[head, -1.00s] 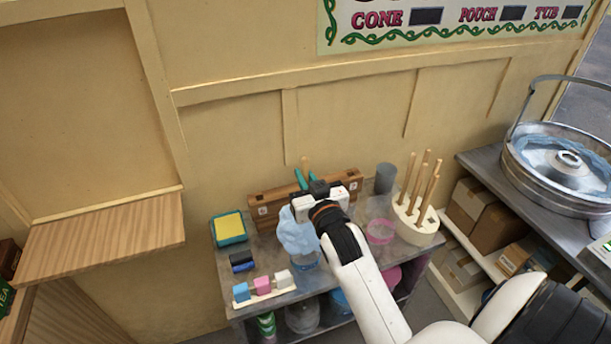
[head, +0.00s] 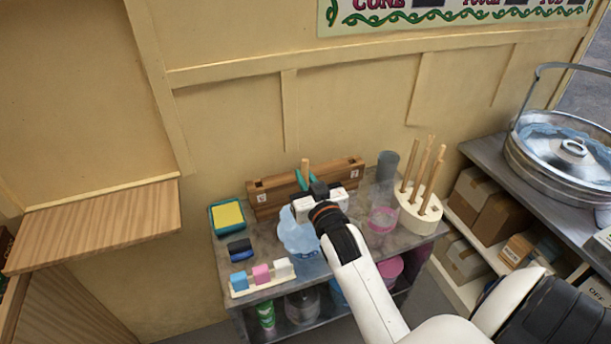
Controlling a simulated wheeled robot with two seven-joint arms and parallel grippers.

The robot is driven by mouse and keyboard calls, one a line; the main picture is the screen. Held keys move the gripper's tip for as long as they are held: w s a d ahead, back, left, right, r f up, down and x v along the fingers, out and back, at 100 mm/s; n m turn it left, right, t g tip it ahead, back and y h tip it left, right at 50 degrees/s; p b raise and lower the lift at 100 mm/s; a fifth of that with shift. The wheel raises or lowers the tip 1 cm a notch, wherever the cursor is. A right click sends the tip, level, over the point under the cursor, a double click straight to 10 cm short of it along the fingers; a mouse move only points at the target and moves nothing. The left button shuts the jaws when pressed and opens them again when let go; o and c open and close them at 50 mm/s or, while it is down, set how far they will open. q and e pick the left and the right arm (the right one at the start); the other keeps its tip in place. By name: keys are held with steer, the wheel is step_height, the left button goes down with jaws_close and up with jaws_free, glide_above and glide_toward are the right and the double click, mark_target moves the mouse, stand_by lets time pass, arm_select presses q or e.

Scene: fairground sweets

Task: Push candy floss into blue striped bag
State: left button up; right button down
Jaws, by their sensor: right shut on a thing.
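My right gripper (head: 306,182) reaches over the small table from the lower right, with teal fingertips. It is shut on a wooden stick (head: 305,166), whose top stands up above the fingers. Pale blue candy floss (head: 296,236) hangs below the gripper, close above the tabletop; my wrist hides part of it. A faint bluish clear shape (head: 308,262) shows by its lower edge, perhaps the blue striped bag; I cannot tell how far the floss is inside it. My left gripper is not in view.
A clear pink-marked bag (head: 381,222) and a cream block (head: 419,218) with several upright sticks stand right. A wooden rack (head: 265,199) lies behind. A yellow-topped teal tray (head: 228,217) and coloured blocks on a strip (head: 262,288) sit left. The floss machine (head: 560,165) is far right.

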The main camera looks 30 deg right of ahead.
mark_target(306, 160)
step_height(306, 160, down, 6)
steer(key=b, duration=0.3)
steer(key=shift+b, duration=0.35)
steer(key=shift+r, duration=0.15)
stand_by(0.7)
step_height(306, 160, up, 12)
steer(key=p, duration=1.1)
steer(key=shift+p, duration=0.4)
steer(key=shift+r+p, duration=0.5)
steer(key=shift+r, duration=2.1)
